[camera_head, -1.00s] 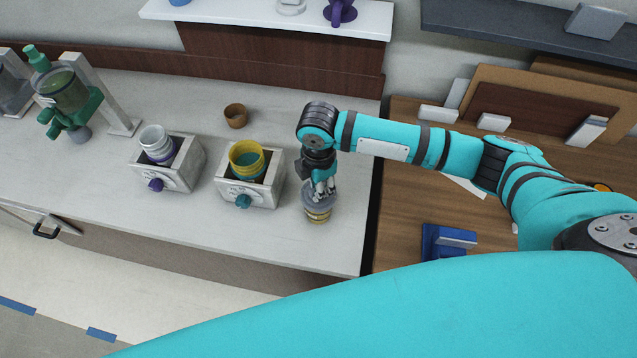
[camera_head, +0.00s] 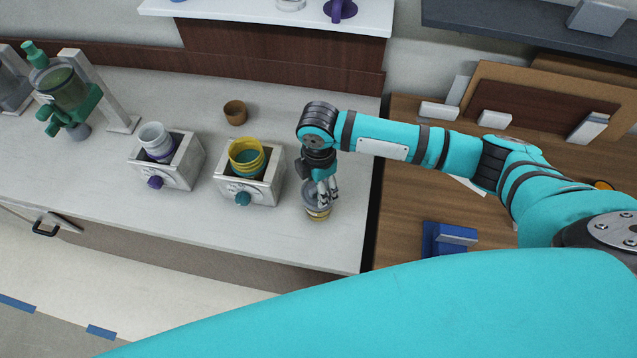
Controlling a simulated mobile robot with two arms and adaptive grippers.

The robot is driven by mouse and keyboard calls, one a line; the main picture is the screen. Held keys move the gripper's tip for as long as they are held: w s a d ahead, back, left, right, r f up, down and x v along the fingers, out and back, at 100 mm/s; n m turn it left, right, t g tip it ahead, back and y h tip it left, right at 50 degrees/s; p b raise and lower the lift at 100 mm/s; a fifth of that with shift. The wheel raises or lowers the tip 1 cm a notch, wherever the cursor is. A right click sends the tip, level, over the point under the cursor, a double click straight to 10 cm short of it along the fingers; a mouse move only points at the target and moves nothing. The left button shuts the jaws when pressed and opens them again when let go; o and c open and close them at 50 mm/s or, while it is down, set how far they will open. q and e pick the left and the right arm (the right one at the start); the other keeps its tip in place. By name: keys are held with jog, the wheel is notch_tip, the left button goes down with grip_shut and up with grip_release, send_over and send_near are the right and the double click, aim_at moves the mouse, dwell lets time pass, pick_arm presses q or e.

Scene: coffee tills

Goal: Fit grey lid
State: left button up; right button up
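A tan cup (camera_head: 318,215) with a grey top, which looks like the grey lid (camera_head: 309,197), stands near the counter's front right corner. My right gripper (camera_head: 328,197) points down over it, its fingertips at the lid's right side and partly covering it. Whether the fingers touch the lid or are closed is too small to tell. Whether the lid sits fully flat on the cup is also unclear. My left gripper is not in view.
Left of the cup stand two dispenser boxes, one with yellow and teal cups (camera_head: 247,158), one with white and purple cups (camera_head: 155,140). A brown cup (camera_head: 235,113) stands behind. A blue stand (camera_head: 447,238) is on the wooden table at right.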

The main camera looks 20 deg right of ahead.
jog(key=shift+r+p, duration=0.45)
jog(key=shift+r, duration=3.6)
jog(key=shift+s+f, duration=0.1)
